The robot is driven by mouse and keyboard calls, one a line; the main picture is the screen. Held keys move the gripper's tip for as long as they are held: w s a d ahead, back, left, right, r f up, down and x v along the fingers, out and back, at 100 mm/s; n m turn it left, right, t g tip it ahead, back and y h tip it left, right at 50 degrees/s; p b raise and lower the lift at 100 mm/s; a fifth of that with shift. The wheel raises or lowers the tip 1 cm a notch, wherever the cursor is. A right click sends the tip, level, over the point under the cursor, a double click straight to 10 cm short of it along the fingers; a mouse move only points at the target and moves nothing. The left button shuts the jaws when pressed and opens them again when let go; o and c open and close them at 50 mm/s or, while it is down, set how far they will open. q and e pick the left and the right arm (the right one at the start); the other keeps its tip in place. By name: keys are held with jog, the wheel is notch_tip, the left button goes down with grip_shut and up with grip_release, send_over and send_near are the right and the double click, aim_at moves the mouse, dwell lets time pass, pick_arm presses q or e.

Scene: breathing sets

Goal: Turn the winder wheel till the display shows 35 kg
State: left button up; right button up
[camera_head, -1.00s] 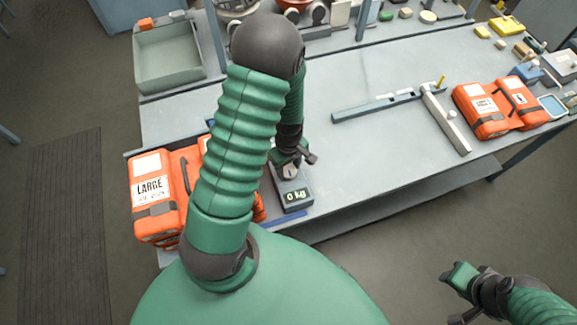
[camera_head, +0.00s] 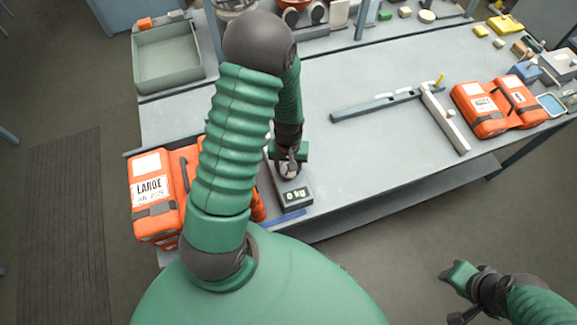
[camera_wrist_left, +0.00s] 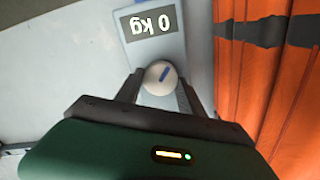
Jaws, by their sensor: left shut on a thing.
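The display (camera_head: 296,194) reads 0 kg on a grey device at the near edge of the table. It also shows upside down in the left wrist view (camera_wrist_left: 151,24). The winder wheel (camera_wrist_left: 160,77) is a small pale round knob with a blue mark, just beside the display. My left gripper (camera_head: 288,168) points down over the device, its two fingers on either side of the wheel in the left wrist view (camera_wrist_left: 160,88), shut on it. My right gripper (camera_head: 452,288) is off the table at the lower right; its finger gap is unclear.
An orange case marked LARGE (camera_head: 150,190) stands left of the device, close to my left gripper. Two grey bars (camera_head: 375,106) and more orange cases (camera_head: 480,110) lie to the right. A grey bin (camera_head: 168,58) stands at the back left. The middle of the table (camera_head: 345,75) is clear.

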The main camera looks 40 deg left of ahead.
pick_arm(q)
jog(key=shift+w+a+r+m, duration=0.1)
jog(key=shift+w+m, duration=0.1)
jog(key=shift+m, duration=0.4)
jog(key=shift+w+r+m, duration=0.1)
jog(key=shift+w+m, duration=0.05)
jog(key=shift+m, duration=0.45)
jog(key=o, duration=1.1)
jog(key=shift+f, duration=0.1)
jog(key=shift+o, duration=1.3)
jog(key=shift+w+f, duration=0.1)
jog(key=shift+f, duration=0.05)
notch_tip(320, 180, up, 17)
jog(key=shift+f+b, duration=0.15)
jog(key=shift+b, duration=0.2)
